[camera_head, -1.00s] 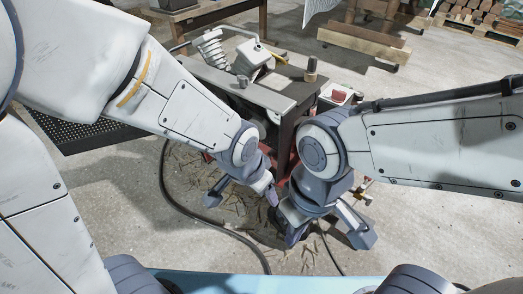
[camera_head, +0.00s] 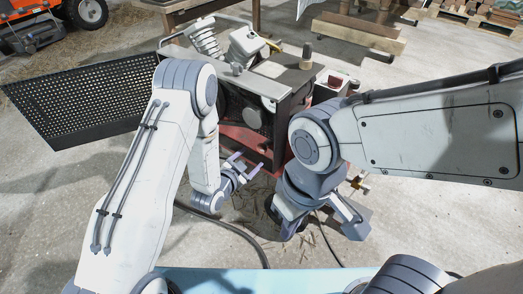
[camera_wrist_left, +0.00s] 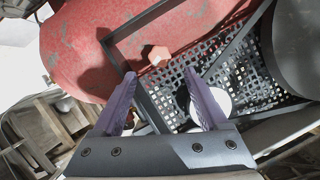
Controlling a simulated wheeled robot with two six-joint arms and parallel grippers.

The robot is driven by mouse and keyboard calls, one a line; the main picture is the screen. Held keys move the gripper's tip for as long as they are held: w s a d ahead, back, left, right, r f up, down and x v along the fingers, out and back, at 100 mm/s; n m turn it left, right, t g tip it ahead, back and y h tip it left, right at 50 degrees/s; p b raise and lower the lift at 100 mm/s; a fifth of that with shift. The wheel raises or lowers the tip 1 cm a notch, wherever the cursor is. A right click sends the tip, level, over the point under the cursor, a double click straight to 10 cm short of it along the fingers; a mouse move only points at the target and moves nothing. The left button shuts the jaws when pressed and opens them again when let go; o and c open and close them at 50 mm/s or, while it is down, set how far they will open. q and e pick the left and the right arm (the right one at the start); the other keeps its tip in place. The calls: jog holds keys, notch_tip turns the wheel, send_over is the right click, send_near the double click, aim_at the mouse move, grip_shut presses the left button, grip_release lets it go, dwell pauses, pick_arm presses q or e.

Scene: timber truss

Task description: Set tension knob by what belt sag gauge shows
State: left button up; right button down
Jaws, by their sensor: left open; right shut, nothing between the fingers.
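A machine with a dark frame (camera_head: 300,92) and a red lower body (camera_head: 240,137) stands ahead of me in the head view. My left gripper (camera_head: 245,168) is open and empty, low at its front. In the left wrist view the open fingers (camera_wrist_left: 168,105) point toward a red tank (camera_wrist_left: 85,40) and a black perforated panel (camera_wrist_left: 245,75). A small red hexagonal piece (camera_wrist_left: 155,54) shows beyond the fingers; I cannot tell whether it is the tension knob. A pale disc (camera_wrist_left: 217,102) is partly hidden by a finger. No sag gauge reading is legible. My right gripper (camera_head: 320,208) is shut and empty, right of the left one.
A black perforated panel (camera_head: 85,98) stands out at the machine's left. A brown cylinder (camera_head: 307,55) and a yellow-handled tool (camera_head: 272,45) sit on top. A dark hose (camera_head: 235,232) lies on the floor. An orange vehicle (camera_head: 45,25) is at the far left.

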aim_at(261, 150)
pick_arm(q)
jog(key=b+x, duration=0.3)
jog(key=x, duration=0.6)
grip_shut()
